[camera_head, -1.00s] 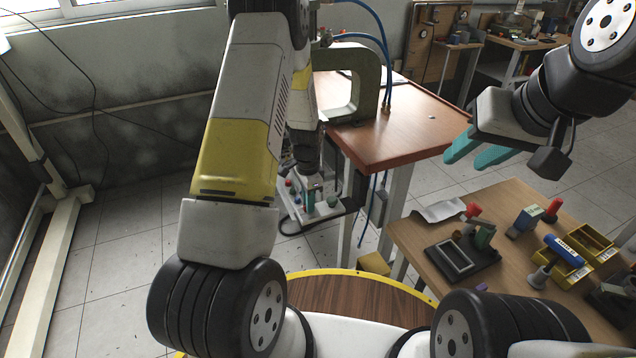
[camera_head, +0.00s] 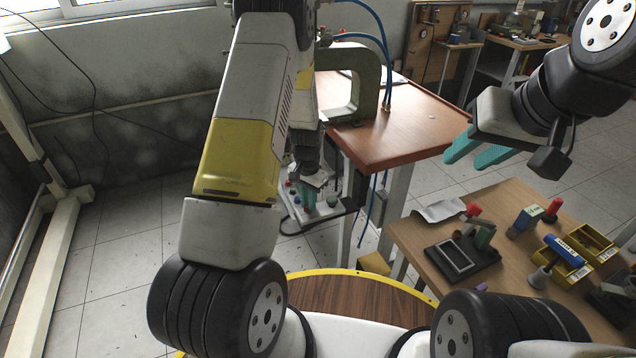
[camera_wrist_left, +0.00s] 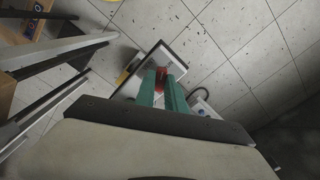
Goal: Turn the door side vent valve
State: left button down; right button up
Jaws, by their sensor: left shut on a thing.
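A light control panel (camera_head: 318,218) with several coloured knobs hangs beside the wooden table, low and left of its front edge. My left gripper (camera_head: 308,198) reaches down to it, fingertips at the panel. In the left wrist view the teal fingers (camera_wrist_left: 163,88) are closed around a red valve handle (camera_wrist_left: 161,77) on the panel, which shows around them. The fingers and wrist mostly hide the handle in the head view, and its turn angle cannot be told. My right gripper (camera_head: 477,150) is open and empty, in the air right of the wooden table.
The wooden table (camera_head: 415,135) carries a green C-shaped press frame (camera_head: 370,85) with blue hoses. A lower bench (camera_head: 510,255) at right holds a black fixture, small tools and yellow bins (camera_head: 595,242).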

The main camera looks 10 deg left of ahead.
pick_arm(q)
jog(key=n, duration=0.6)
jog(key=shift+n, duration=0.3)
jog(key=n, duration=0.5)
jog(key=shift+n, duration=0.3)
jog(key=c, duration=1.4)
grip_release()
jog(key=shift+r, duration=0.1)
notch_tip(320, 180, up, 8)
jog(key=shift+f, duration=0.15)
